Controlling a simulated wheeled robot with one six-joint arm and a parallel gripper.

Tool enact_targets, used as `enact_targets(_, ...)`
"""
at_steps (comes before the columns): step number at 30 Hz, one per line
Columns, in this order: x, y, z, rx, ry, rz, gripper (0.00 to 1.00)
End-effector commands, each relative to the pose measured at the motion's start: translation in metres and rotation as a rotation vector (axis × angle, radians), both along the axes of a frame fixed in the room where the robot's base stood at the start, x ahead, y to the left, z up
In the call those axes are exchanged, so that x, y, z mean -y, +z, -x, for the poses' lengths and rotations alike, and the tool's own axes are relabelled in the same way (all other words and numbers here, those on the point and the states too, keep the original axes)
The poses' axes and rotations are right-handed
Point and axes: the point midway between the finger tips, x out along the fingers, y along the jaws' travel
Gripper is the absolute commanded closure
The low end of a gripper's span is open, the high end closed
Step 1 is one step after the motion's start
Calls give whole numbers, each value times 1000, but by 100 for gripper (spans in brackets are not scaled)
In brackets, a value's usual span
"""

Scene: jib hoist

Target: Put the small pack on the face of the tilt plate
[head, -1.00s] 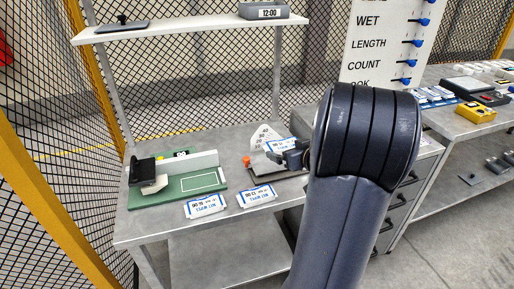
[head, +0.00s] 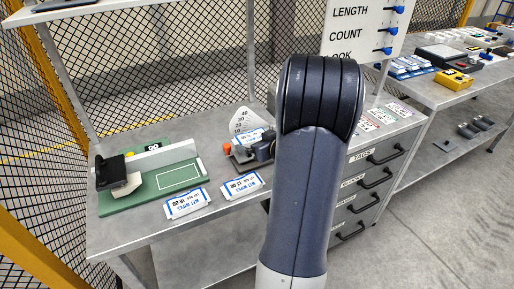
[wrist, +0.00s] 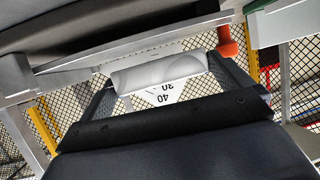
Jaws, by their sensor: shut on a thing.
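The small pack (head: 247,136), white with blue print, is held by my gripper (head: 257,147) over the tilt plate (head: 239,163). In the wrist view the pack (wrist: 158,74) shows as a pale, rounded bar between my two dark fingers. The tilt plate has an orange knob (head: 227,149) at its left and an upright white angle scale (head: 242,119) behind, marked 30 and 40. My gripper and the pack hide much of the plate. I cannot tell whether the pack touches its face.
Two wet wipes packs, one at left (head: 187,203) and one nearer the plate (head: 241,186), lie along the table's front. A green board (head: 150,190) with a black-topped fixture stands at left. A drawer cabinet (head: 370,175) is at right. My arm hides the middle.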

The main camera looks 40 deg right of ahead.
Motion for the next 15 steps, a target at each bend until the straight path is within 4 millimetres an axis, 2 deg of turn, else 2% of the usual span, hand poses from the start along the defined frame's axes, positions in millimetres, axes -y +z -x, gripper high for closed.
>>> enact_targets(1, 0, -12, 0, -2, 1, -1, 25)
enact_targets(3, 0, -16, 0, -1, 0, -1, 25)
enact_targets(14, 0, -19, 0, 0, 0, 1, 25)
enact_targets(15, 0, -17, 0, 0, 0, 1, 0)
